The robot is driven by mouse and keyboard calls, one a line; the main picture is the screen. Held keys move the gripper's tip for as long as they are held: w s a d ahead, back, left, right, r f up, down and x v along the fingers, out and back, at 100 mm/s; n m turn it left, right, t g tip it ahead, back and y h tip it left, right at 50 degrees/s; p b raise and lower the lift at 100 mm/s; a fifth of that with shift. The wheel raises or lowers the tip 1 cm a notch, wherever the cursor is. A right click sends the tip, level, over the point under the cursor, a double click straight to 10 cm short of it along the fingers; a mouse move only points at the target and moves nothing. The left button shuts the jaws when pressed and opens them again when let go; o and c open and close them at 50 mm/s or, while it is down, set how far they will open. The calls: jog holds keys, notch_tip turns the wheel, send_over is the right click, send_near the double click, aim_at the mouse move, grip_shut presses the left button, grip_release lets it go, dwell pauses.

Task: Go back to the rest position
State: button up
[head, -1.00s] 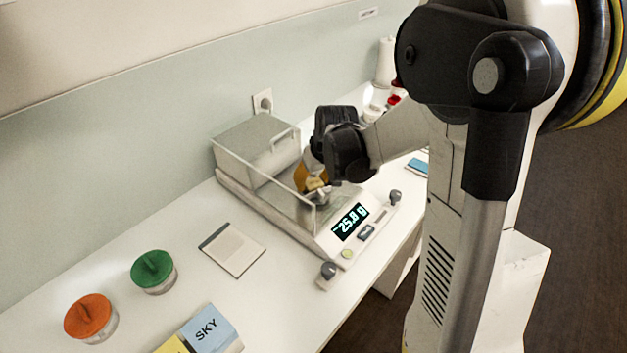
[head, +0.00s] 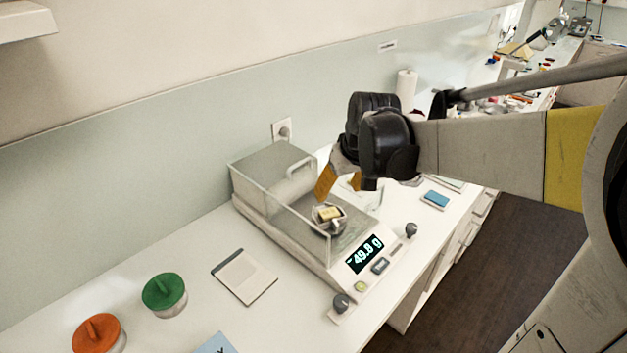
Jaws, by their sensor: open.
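My gripper (head: 345,184) is above and a little behind the weighing pan, at the open side of the scale's glass enclosure, with its orange-yellow fingers pointing down. It is open and holds nothing that I can see. A small metal cup (head: 330,219) with a yellowish block in it stands on the pan of the scale (head: 300,245). The cup is clear of my fingers. The scale's display (head: 365,254) reads about 49.8 g.
A notepad (head: 244,276), a green-lidded jar (head: 164,294) and an orange-lidded jar (head: 98,333) stand left of the scale. A blue sponge-like block (head: 436,199) and a paper roll (head: 406,88) are to the right and behind. Dark floor is free at right.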

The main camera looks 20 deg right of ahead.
jog(key=shift+s+r, duration=0.1)
jog(key=shift+r, duration=0.1)
jog(key=s+a+f+t+b, duration=0.2)
jog(key=s+a+f+b, duration=0.1)
jog(key=s+a, duration=0.8)
jog(key=s+b, duration=0.1)
jog(key=s, duration=0.4)
jog(key=shift+a+f+t, duration=0.25)
jog(key=shift+f+t, duration=0.05)
jog(key=shift+f, duration=0.05)
dwell(1.9)
